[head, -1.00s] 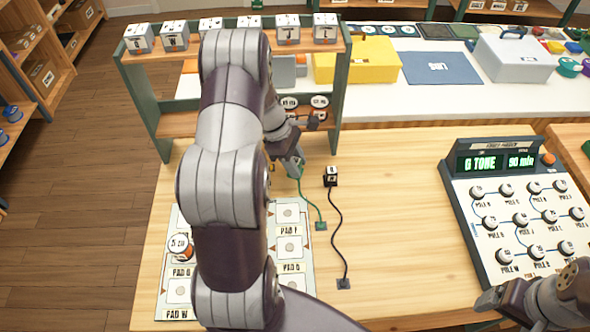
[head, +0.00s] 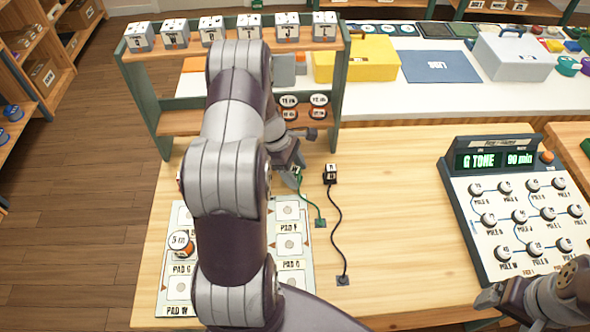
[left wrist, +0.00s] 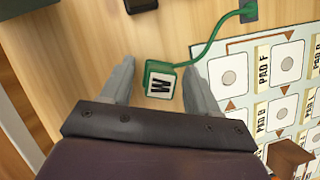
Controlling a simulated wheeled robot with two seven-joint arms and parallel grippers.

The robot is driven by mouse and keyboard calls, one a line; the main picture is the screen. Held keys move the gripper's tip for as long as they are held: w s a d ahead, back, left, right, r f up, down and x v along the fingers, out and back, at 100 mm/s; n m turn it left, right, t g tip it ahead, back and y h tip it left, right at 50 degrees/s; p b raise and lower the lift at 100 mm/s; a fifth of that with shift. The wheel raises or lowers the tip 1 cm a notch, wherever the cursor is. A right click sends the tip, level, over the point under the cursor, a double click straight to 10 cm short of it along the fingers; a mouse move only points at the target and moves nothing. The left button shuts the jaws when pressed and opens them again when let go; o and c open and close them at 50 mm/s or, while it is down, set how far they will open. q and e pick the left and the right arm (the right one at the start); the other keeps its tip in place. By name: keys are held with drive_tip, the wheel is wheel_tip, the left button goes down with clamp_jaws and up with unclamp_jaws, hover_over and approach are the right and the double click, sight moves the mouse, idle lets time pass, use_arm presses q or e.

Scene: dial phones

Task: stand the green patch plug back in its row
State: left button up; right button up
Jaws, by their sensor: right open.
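The green plug (left wrist: 160,86), with a white W label, is between the spread fingers of my left gripper (left wrist: 160,88) in the left wrist view. It is closer to the right finger, with a gap to the left one. Its green cord (left wrist: 213,42) runs to a socket plate on the table. In the head view my left gripper (head: 291,175) is low over the table behind the pad board, mostly hiding the plug. A black plug (head: 331,174) stands to the right on a black cord (head: 336,228). My right gripper (head: 488,298) is at the lower right, apart from the plugs.
The pad board (head: 293,262) lies in front, with a white-topped round piece (head: 180,243) on it. A wooden shelf (head: 228,123) with several labelled cubes stands behind. A dial console (head: 520,215) is at the right. The table between cords and console is clear.

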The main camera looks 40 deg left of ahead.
use_arm(q)
drive_tip(key=v, duration=1.1)
drive_tip(key=s+d+r+m+y, duration=0.2)
drive_tip(key=s+d+m, duration=0.3)
drive_tip(key=d+m, duration=0.5)
drive_tip(key=s+d+r+m+y, duration=0.2)
drive_tip(key=s+d+m, duration=0.3)
drive_tip(key=d+m, duration=0.5)
drive_tip(key=shift+s+d+r+m+p, duration=0.25)
drive_tip(key=shift+d+r+m+p, duration=0.15)
drive_tip(key=shift+r+m, duration=0.4)
drive_tip(key=shift+a+f, duration=0.1)
drive_tip(key=shift+f, duration=0.05)
